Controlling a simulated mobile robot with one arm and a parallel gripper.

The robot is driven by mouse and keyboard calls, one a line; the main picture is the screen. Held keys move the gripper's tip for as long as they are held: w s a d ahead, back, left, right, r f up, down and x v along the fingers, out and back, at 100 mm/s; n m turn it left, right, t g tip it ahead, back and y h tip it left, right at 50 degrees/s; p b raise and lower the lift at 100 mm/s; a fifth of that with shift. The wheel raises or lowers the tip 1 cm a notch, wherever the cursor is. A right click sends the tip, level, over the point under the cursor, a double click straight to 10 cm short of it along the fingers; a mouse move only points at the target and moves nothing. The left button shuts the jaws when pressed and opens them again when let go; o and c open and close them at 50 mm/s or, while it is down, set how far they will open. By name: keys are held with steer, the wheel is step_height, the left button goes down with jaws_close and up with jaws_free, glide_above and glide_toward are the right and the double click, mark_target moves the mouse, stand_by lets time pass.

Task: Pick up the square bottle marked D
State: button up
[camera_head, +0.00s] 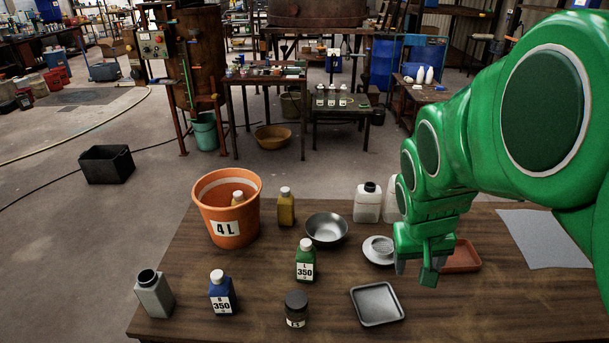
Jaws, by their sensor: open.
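No letter D is readable on any bottle. A blue square bottle (222,297) with a white cap stands at the table's front left; its label reads 350 with small letters I cannot make out. A green square bottle (305,262) near the middle also reads 350. A grey square bottle (154,297) with a dark neck stands at the left edge, no label showing. A yellow bottle (286,208) stands behind, and another white-capped bottle (238,199) is inside the orange bucket (226,230). My green gripper (419,272) is open and empty, over the right side, apart from these bottles.
A dark jar (296,308), a metal tray (377,302), a metal bowl (326,230) and a white dish (378,250) share the wooden table. White jugs (367,203) stand behind. A reddish tray (461,257) is beside my gripper. The front right is clear.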

mark_target(286, 190)
steer(key=w+a+f+n+t+y, duration=0.1)
steer(key=w+a+f+t, duration=0.1)
steer(key=w, duration=0.8)
steer(key=w+a+f+n+t, duration=0.1)
steer(key=w+a+t, duration=0.15)
steer(key=w, duration=0.75)
steer(key=w+a+f+n+t+y, duration=0.1)
steer(key=w+f+t, duration=0.1)
steer(key=w, duration=0.9)
steer(key=shift+w+a+f+n+t+y, duration=0.2)
steer(key=shift+w+a+f+n+y, duration=1.2)
steer(key=shift+a, duration=2.55)
steer(key=shift+w+a+f+n+t+y, duration=0.35)
steer(key=shift+w+a+f+y, duration=1.25)
steer(key=shift+w+a+f, duration=1.85)
steer(key=shift+w+a+f+n+t+y, duration=0.1)
steer(key=shift+w+a+f+n+y, duration=1.25)
steer(key=shift+a, duration=3.1)
steer(key=shift+w+a+f+m, duration=0.15)
steer(key=shift+w+a+f, duration=0.1)
steer(key=shift+w, duration=0.25)
steer(key=shift+w+a+f+m, duration=0.1)
steer(key=shift+w+a+f, duration=0.2)
steer(key=shift+w, duration=0.2)
steer(key=shift+w+a+f+m, duration=0.15)
steer(key=shift+w+a+f, duration=0.1)
steer(key=shift+w, duration=0.25)
steer(key=shift+r+y, duration=0.1)
steer(key=shift+y, duration=0.15)
jaws_close()
